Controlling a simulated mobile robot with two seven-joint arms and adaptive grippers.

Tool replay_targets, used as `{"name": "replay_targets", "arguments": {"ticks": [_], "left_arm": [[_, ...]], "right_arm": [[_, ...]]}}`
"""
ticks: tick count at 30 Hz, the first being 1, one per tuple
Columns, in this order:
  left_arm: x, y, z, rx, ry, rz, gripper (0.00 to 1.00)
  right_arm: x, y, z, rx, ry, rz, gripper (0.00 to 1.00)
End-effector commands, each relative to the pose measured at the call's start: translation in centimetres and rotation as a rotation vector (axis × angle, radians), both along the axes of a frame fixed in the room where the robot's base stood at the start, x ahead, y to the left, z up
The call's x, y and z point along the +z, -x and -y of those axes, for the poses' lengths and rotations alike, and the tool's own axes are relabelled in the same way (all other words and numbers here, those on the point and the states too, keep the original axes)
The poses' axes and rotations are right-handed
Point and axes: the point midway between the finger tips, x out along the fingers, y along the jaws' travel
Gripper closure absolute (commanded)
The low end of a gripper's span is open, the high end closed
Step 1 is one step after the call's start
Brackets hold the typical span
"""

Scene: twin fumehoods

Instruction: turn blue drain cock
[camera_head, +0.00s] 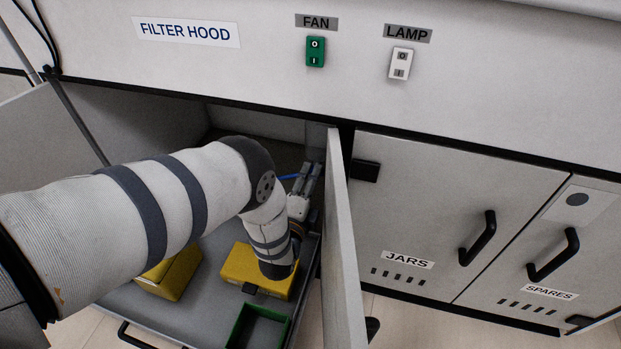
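A thin blue piece (288,177), which looks like the drain cock's handle, shows inside the open cabinet under the filter hood. My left arm reaches into this cabinet from the left. My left gripper (308,177) is at the right end of the blue piece, close by the inner side of the open door. Its fingers overlap the blue piece's end in the picture; I cannot tell whether they touch or grip it. The cock's body and pipe are hidden behind the arm and gripper. My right gripper is not in view.
The open door (343,240) stands close to the right of my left arm. A pulled-out tray (205,318) below holds yellow boxes (174,277) and a green open box (259,328). The closed JARS (440,215) and SPARES (535,240) doors are on the right.

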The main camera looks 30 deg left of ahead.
Motion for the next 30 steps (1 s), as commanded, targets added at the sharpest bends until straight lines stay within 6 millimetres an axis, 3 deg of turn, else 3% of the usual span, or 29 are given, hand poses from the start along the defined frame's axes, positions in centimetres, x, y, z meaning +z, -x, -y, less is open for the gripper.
{"name": "replay_targets", "arguments": {"ticks": [5,18,22,30], "left_arm": [[-0.1,0.6,0.2,-0.001,0.002,-0.003,0.72],[-0.1,10.6,2.8,0.000,0.000,-0.004,0.72],[0.0,11.6,3.0,-0.001,0.000,-0.001,0.72],[0.0,11.7,3.0,0.000,0.000,0.000,0.72]], "right_arm": [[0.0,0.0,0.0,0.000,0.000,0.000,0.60],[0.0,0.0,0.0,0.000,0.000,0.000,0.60],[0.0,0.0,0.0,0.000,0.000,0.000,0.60],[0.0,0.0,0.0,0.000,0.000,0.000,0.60]]}}
